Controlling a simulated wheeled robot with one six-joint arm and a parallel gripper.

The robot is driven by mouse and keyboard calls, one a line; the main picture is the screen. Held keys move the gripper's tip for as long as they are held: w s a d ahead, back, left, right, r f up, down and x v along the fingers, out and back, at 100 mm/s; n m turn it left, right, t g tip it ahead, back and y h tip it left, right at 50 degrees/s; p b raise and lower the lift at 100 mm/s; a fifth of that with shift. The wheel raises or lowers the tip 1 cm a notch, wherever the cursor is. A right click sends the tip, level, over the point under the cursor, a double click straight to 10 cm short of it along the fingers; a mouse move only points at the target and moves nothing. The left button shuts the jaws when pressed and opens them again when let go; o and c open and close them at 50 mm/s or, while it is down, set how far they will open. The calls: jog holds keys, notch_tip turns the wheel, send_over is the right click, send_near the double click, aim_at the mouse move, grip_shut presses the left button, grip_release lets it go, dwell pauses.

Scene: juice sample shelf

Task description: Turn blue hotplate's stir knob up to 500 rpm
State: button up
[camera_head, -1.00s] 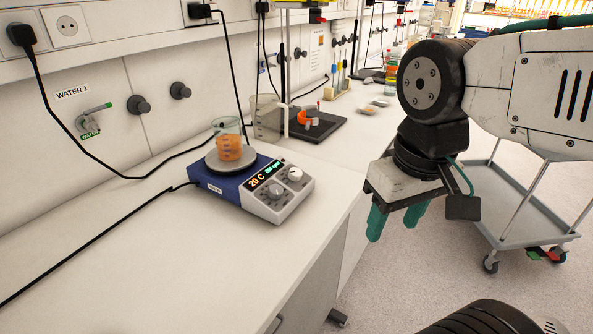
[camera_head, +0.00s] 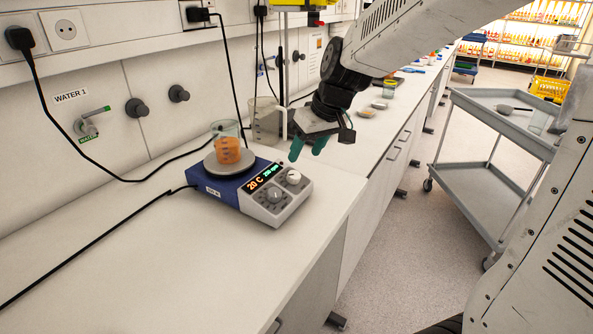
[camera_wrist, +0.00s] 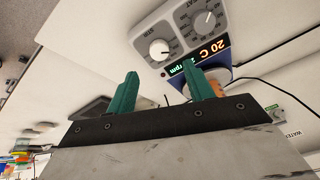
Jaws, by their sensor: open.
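The blue hotplate (camera_head: 222,190) stands on the bench with a grey front panel and a beaker of orange liquid (camera_head: 228,150) on its plate. Its display (camera_head: 264,177) reads 20 C in orange, with a small green rpm figure I cannot read surely. The white stir knob (camera_head: 293,177) is the farther one, beside the heat knob (camera_head: 274,194). The wrist view also shows the stir knob (camera_wrist: 160,49), upside down. My gripper (camera_head: 307,148) is open and empty, its green fingers above and just beyond the stir knob, apart from it.
A clear plastic jug (camera_head: 265,122) stands behind the hotplate, near my gripper. Black cables run over the bench and wall. The bench front (camera_head: 250,270) is clear. A grey cart (camera_head: 480,195) stands on the floor at right.

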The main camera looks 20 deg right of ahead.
aim_at(294, 174)
jog(key=x, duration=0.7)
jog(key=shift+w+f, duration=0.15)
jog(key=shift+f, duration=0.25)
jog(key=c, duration=1)
